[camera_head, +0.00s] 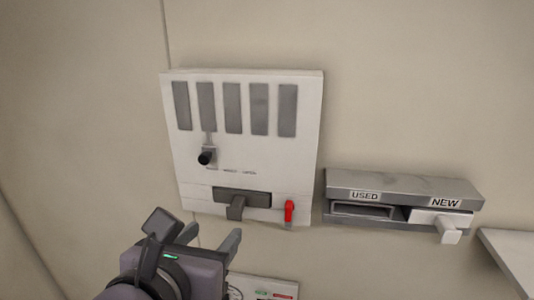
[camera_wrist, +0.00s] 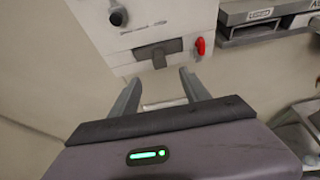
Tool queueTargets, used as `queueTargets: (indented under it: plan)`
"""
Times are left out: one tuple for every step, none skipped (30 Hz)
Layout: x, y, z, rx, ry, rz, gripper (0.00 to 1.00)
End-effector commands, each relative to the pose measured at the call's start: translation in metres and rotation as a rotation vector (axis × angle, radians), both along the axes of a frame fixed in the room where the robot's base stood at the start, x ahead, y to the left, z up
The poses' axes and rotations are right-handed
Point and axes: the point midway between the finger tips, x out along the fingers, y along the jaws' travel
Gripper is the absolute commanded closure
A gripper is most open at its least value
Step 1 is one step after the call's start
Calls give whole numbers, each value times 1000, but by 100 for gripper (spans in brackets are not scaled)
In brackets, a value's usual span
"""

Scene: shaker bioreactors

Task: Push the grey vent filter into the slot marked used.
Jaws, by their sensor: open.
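The grey vent filter (camera_head: 243,199) is a dark grey block with a stubby handle, seated low in the white wall panel. It also shows in the wrist view (camera_wrist: 158,48). My gripper (camera_head: 212,243) is below and to the left of it in the head view. In the wrist view my gripper (camera_wrist: 160,90) has its two fingers apart, with nothing between them, and the filter lies beyond the fingertips. The slot marked USED (camera_head: 362,211) is an empty dark opening in the grey wall holder, right of the panel. In the wrist view the slot (camera_wrist: 262,32) is at the upper right.
A white filter (camera_head: 448,225) with a protruding handle sits in the slot marked NEW. A red lever (camera_head: 289,211) is close to the right of the grey filter. A black knob (camera_head: 206,157) is above it. A pale shelf (camera_head: 512,256) juts out at the lower right.

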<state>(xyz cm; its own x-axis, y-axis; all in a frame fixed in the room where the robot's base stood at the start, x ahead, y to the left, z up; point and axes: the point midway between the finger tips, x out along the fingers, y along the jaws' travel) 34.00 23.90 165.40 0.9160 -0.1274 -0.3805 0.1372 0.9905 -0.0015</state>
Motion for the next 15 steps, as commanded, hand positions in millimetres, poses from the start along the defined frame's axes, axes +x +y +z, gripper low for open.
queueTargets:
  plan:
    - [13,-4,-6,-3,2,-7,45]
    - [21,-5,-9,-2,1,-8,45]
    - [32,-7,-14,-2,2,-8,45]
    - [39,-8,-17,-1,3,-7,45]
    - [47,-9,-20,-1,2,-7,45]
    - [57,-10,-24,-2,2,-6,45]
    - [64,-11,-27,-1,3,-6,45]
    - [71,-12,-30,-1,2,-7,45]
    - [80,-13,-33,0,3,-6,45]
    - [86,-14,-36,0,3,-5,45]
    - [91,-15,-38,-1,3,-5,45]
    - [97,-15,-40,0,2,-4,45]
    - [102,-16,-42,2,2,-4,45]
    - [105,-16,-44,1,3,-4,45]
    - [109,-16,-45,1,2,-3,45]
